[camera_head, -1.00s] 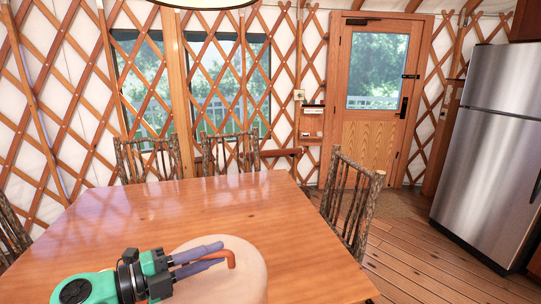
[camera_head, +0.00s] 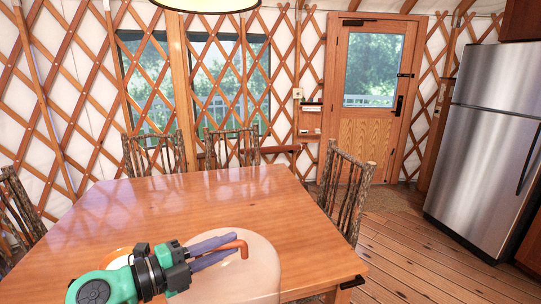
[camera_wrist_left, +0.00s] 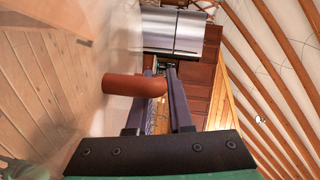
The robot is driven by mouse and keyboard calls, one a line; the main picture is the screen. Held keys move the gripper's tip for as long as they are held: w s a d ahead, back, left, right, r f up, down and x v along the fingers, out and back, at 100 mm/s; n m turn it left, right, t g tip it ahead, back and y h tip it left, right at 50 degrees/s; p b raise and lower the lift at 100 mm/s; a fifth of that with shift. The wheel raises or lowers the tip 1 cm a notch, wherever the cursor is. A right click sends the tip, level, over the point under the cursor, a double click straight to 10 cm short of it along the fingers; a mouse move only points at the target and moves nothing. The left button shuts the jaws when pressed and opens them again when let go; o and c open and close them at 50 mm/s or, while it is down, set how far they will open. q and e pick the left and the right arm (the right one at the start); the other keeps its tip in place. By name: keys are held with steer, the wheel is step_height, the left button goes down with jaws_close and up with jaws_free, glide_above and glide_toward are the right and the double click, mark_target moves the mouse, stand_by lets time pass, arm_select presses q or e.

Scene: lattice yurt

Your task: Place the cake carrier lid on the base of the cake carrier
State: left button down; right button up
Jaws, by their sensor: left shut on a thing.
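The cake carrier lid (camera_head: 255,270) is a pale, translucent dome with an orange-brown handle (camera_head: 238,245) on top. My left gripper (camera_head: 222,248) comes in from the lower left of the head view and is shut on this handle. In the left wrist view the handle (camera_wrist_left: 128,87) runs in between the two fingers (camera_wrist_left: 168,95). A round orange rim with a pale inside, which looks like the cake carrier base (camera_head: 116,256), shows on the table left of the lid, mostly hidden behind my left gripper. The lid's lower edge is cut off, so its height over the table is unclear.
The wooden table (camera_head: 190,205) is bare beyond the lid. Log chairs stand at its far side (camera_head: 153,153), its right side (camera_head: 345,190) and its left side (camera_head: 22,205). A steel fridge (camera_head: 490,140) stands at the right, with open floor (camera_head: 420,250) before it.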

arm_select(q)
steer(key=s+a+f+n+t+y, duration=0.1)
steer(key=a+f+n+t+y, duration=0.2)
steer(key=f, duration=0.6)
steer(key=a+f+n+t+y, duration=0.1)
steer(key=f+n+t+y, duration=0.3)
steer(key=f, duration=0.5)
steer(key=s+a+f+n+y, duration=0.3)
steer(key=s+f+y, duration=0.3)
steer(key=s, duration=0.4)
steer(key=shift+a+g, duration=0.3)
steer(key=shift+a, duration=0.15)
